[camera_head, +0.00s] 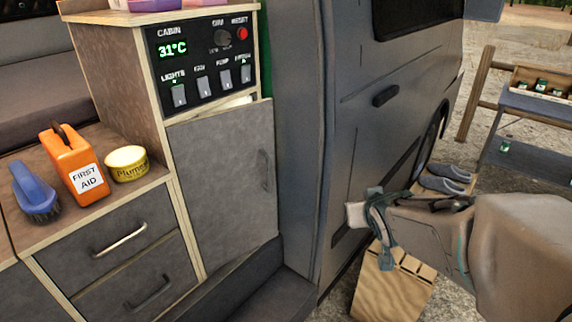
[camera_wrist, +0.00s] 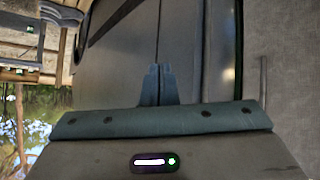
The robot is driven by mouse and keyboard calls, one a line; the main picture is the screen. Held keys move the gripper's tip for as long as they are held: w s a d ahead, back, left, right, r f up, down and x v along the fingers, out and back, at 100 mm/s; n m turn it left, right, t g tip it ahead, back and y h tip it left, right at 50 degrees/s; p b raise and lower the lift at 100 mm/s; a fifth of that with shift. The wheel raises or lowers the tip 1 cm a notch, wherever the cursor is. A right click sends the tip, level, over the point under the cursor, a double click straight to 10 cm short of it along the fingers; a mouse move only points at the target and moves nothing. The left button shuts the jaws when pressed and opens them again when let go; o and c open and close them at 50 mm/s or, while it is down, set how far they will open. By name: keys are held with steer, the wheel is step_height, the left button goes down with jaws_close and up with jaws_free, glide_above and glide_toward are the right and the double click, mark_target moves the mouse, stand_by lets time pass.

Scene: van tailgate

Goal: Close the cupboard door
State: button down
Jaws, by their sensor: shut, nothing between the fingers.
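The cupboard door (camera_head: 220,190) is a grey panel below the switch panel, with a vertical handle (camera_head: 265,170) near its right edge. It stands ajar: its right edge sticks out past the cabinet frame, and a gap shows along its top. In the wrist view the door (camera_wrist: 290,70) fills the right side, with its handle (camera_wrist: 263,80) upright. My gripper (camera_head: 357,213) is right of the door, in front of the van's side and apart from the door. Its fingers (camera_wrist: 157,85) are together and empty in the wrist view.
A drawer unit (camera_head: 120,245) stands left of the door, carrying a brush (camera_head: 36,195), an orange first aid box (camera_head: 75,170) and a yellow tin (camera_head: 127,163).

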steer(key=w+a+f+n+t+y+b, duration=0.2)
steer(key=w+a+f+n+y+b, duration=0.1)
steer(key=a+y+b, duration=0.25)
steer(key=w+a+f+n+t+y+b, duration=0.2)
steer(key=w+a+f+n+y+b, duration=0.15)
steer(key=a+y, duration=0.3)
steer(key=b+x, duration=0.1)
steer(key=x, duration=1.2)
steer(key=shift+w+a+f+h+b, duration=0.2)
steer(key=shift+w+a+h+b, duration=0.1)
steer(key=shift+a+h, duration=0.1)
steer(key=shift+d+m, duration=0.1)
steer(key=shift+m, duration=0.15)
